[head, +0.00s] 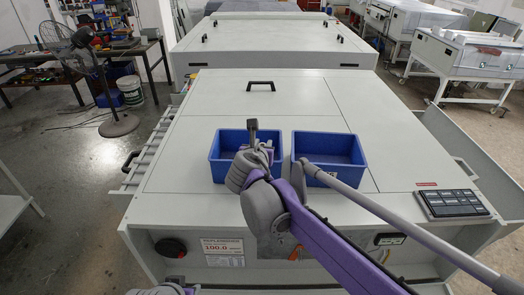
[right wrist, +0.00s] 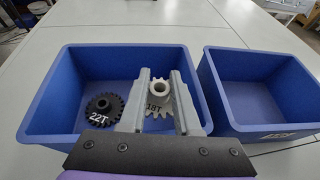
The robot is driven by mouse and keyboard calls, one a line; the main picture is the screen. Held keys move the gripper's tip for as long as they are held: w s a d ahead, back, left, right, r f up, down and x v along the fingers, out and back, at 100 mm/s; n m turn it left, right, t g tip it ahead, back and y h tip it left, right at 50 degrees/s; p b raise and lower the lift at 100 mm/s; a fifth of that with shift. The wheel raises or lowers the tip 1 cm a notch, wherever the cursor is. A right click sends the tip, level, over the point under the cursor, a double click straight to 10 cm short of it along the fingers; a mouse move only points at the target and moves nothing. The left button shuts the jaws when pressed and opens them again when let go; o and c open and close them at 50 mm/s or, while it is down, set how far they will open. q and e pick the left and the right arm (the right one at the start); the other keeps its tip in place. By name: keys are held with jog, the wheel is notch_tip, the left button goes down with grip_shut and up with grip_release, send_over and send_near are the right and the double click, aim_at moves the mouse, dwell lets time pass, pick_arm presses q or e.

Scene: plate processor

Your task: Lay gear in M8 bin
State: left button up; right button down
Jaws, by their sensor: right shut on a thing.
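My right gripper (head: 253,138) is over the left blue bin (head: 222,148). In the right wrist view, my right gripper (right wrist: 163,98) is shut on a pale grey gear (right wrist: 158,88) marked 18T, held between its two fingers. A black gear (right wrist: 105,108) marked 22T lies inside the left bin (right wrist: 62,75). The right blue bin (right wrist: 255,58) stands beside it and looks empty. A small label (right wrist: 275,135) shows on the right bin's front; I cannot read it surely. The left bin's label is hidden.
Both bins stand on a pale machine top (head: 165,160). A black keypad (head: 452,203) is at the right, and a black handle (head: 261,85) lies behind the bins. The top left of the bins is clear. A fan (head: 90,60) stands on the floor at the left.

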notch_tip(320, 180, down, 2)
jog(key=shift+f, duration=0.1)
